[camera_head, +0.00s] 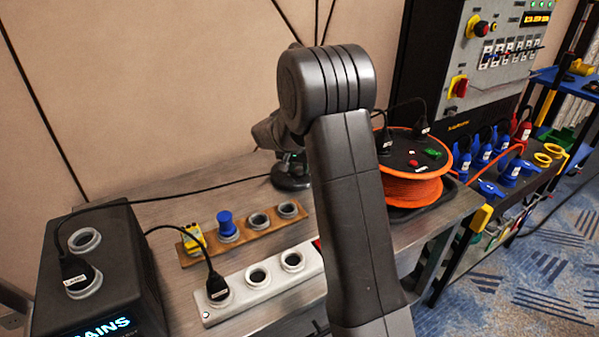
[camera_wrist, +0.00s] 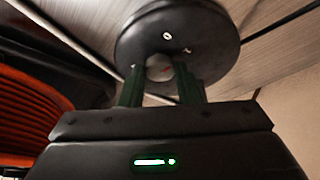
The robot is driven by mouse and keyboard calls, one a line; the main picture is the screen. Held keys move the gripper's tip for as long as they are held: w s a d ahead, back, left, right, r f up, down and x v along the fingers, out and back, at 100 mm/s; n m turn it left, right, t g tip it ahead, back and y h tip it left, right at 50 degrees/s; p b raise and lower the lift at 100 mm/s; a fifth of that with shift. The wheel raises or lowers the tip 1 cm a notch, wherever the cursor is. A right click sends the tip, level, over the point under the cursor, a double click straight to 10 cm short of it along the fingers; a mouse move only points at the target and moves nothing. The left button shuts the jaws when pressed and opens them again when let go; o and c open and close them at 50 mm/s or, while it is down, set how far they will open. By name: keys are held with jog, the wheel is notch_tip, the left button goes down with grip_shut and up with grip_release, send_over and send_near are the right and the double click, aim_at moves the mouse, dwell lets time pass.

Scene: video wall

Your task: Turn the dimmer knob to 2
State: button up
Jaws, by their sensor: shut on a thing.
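The dimmer is a round black disc (camera_wrist: 200,30) with small white marks, standing on the grey bench. In the head view the black dimmer base (camera_head: 291,178) stands at the back of the bench, partly hidden by my arm. The knob and my fingertips are mostly hidden there. The numbers are too small to read surely, so I cannot tell the knob's setting.
An orange cable reel (camera_head: 414,188) stands right of the dimmer. A wooden socket strip (camera_head: 245,237) and a white socket strip (camera_head: 268,277) lie in front. A black mains box (camera_head: 110,270) is at left. A black cable (camera_head: 190,190) runs along the bench.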

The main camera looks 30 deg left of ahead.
jog(key=m, duration=0.2)
jog(key=m+h+b, duration=0.1)
jog(key=shift+a+f+m+b, duration=0.1)
jog(key=shift+a+m+b, duration=0.1)
jog(key=shift+m+b, duration=0.15)
jog(key=m+h, duration=0.1)
jog(key=m, duration=0.2)
jog(key=shift+a+m+h, duration=0.15)
jog(key=shift+m+h, duration=0.2)
jog(key=shift+h, duration=0.05)
jog(key=m+h+p, duration=0.1)
jog(key=m, duration=0.2)
jog(key=shift+a+m+g, duration=0.1)
jog(key=shift+m+g, duration=0.2)
jog(key=shift+g, duration=0.1)
jog(key=shift+w+a+m+g+h+p, duration=0.1)
jog(key=shift+m+g+h+p, duration=0.25)
jog(key=shift+m, duration=0.55)
jog(key=shift+w+m+g+h+p, duration=0.15)
jog(key=shift+m+h+p, duration=0.3)
jog(key=shift+m, duration=0.45)
jog(key=shift+s, duration=0.1)
jog(key=o, duration=1)
jog(key=shift+r, duration=0.2)
jog(key=p+v, duration=0.1)
jog(key=v, duration=1.2)
jog(key=shift+r+p, duration=0.35)
jog(key=shift+p, duration=0.05)
